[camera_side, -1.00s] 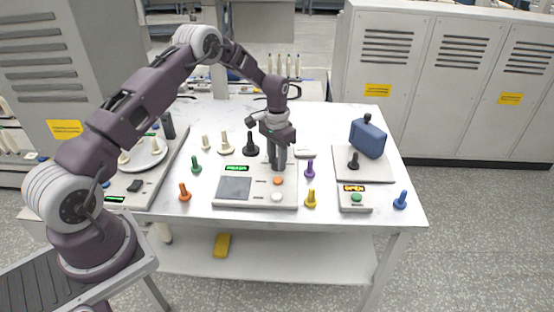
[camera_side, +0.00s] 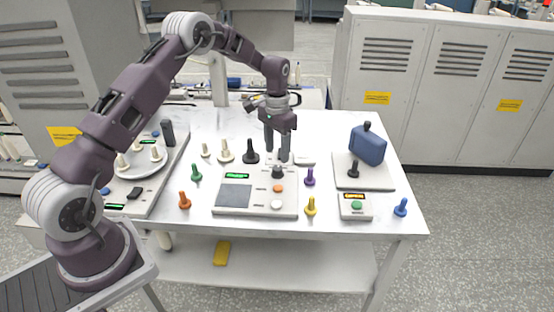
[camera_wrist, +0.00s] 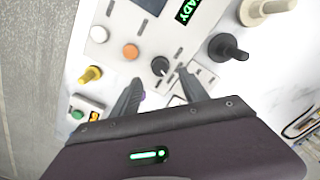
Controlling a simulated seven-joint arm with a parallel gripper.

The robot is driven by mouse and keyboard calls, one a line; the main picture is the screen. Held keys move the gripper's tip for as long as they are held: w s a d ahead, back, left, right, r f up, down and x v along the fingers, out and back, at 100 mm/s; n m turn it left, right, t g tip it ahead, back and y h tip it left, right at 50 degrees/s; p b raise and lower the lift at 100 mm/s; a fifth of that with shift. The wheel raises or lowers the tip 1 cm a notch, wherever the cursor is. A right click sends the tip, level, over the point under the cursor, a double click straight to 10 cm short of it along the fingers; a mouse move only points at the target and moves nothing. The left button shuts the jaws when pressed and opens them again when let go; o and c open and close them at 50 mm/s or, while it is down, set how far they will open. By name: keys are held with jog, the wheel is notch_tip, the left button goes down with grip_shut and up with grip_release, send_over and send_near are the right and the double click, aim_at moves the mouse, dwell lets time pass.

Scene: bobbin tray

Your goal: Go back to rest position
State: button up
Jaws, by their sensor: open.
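My gripper (camera_side: 276,154) is open and empty, pointing down above the back right part of the grey scale-like device (camera_side: 262,205). A small dark bobbin (camera_side: 278,172) stands on that device just below the fingers. In the wrist view my gripper (camera_wrist: 160,78) has its two fingers spread apart, and the dark bobbin (camera_wrist: 160,66) shows between and just beyond the tips. No finger visibly touches it. The device carries a green lit display (camera_side: 237,176), an orange button (camera_side: 278,188) and a white button (camera_side: 277,205).
Several loose bobbins stand around: black (camera_side: 251,155), cream (camera_side: 225,153), green (camera_side: 196,173), orange (camera_side: 184,200), purple (camera_side: 309,177), yellow (camera_side: 310,206) and blue (camera_side: 401,207). A blue block-like unit (camera_side: 368,146) stands at right. A round white plate (camera_side: 143,165) with bobbins is at left.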

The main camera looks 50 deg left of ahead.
jog(key=shift+r, duration=0.1)
jog(key=s+d+r+t, duration=0.1)
jog(key=s+d+r, duration=0.25)
jog(key=r, duration=0.35)
jog(key=s+d+r+t, duration=0.1)
jog(key=s+d+r, duration=0.2)
jog(key=s+r, duration=0.3)
jog(key=s+d+r+t, duration=0.1)
jog(key=s+d+r, duration=0.2)
jog(key=r, duration=0.6)
jog(key=s+d+t, duration=0.1)
jog(key=s+d, duration=0.1)
jog(key=s, duration=0.9)
jog(key=s+d+r+t, duration=0.1)
jog(key=s+d, duration=0.2)
jog(key=s, duration=0.9)
jog(key=shift+d+r+t, duration=0.15)
jog(key=shift+d+t, duration=0.1)
jog(key=shift+t, duration=0.05)
